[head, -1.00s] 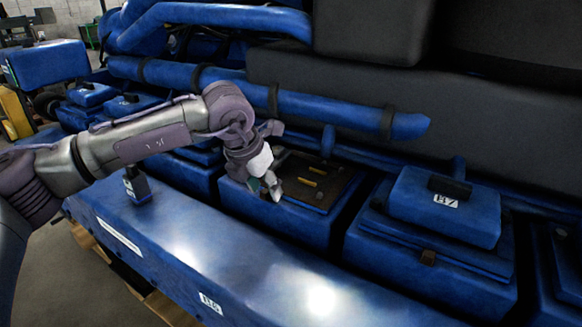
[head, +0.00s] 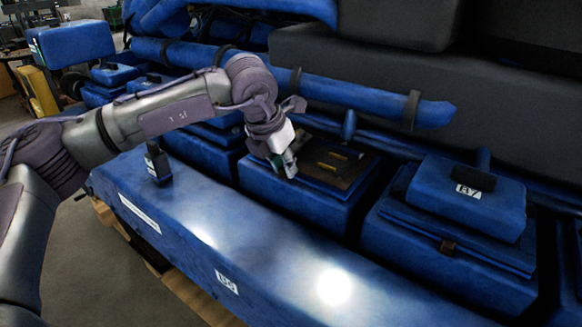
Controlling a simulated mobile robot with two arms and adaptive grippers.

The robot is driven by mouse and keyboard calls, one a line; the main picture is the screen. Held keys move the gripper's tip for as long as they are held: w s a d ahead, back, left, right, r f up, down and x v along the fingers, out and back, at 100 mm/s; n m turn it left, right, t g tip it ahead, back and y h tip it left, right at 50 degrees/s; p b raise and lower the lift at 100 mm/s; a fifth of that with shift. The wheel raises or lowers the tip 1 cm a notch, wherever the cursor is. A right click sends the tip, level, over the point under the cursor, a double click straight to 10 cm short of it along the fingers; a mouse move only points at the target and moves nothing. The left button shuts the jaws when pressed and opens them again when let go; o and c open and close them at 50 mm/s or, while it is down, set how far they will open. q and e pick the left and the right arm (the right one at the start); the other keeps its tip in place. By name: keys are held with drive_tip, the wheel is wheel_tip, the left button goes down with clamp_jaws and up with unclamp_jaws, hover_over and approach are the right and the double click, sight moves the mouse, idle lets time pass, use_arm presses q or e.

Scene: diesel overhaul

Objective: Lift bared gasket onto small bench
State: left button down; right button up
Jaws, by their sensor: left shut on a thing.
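My left gripper (head: 287,168) is at the near left edge of an opened blue engine box (head: 300,200) in the middle of the head view. Its jaws are shut on the gasket (head: 322,186), a thin flat frame around the box's dark opening. The gasket lies at or just above the box rim; I cannot tell whether it is clear of it. The gripper hides its near left corner. My right gripper is not in view. I cannot make out a small bench.
A lidded box labelled B7 (head: 468,190) stands to the right. A long blue pipe (head: 350,100) and a dark engine block (head: 400,75) run behind. Floor shows at lower left.

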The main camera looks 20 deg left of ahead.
use_arm(q)
wheel_tip(320, 180, up, 9)
drive_tip(key=b, duration=0.2)
drive_tip(key=shift+f+b, duration=0.2)
drive_tip(key=shift+b, duration=0.1)
wheel_tip(320, 180, up, 5)
drive_tip(key=p, duration=0.3)
drive_tip(key=shift+s+r, duration=0.1)
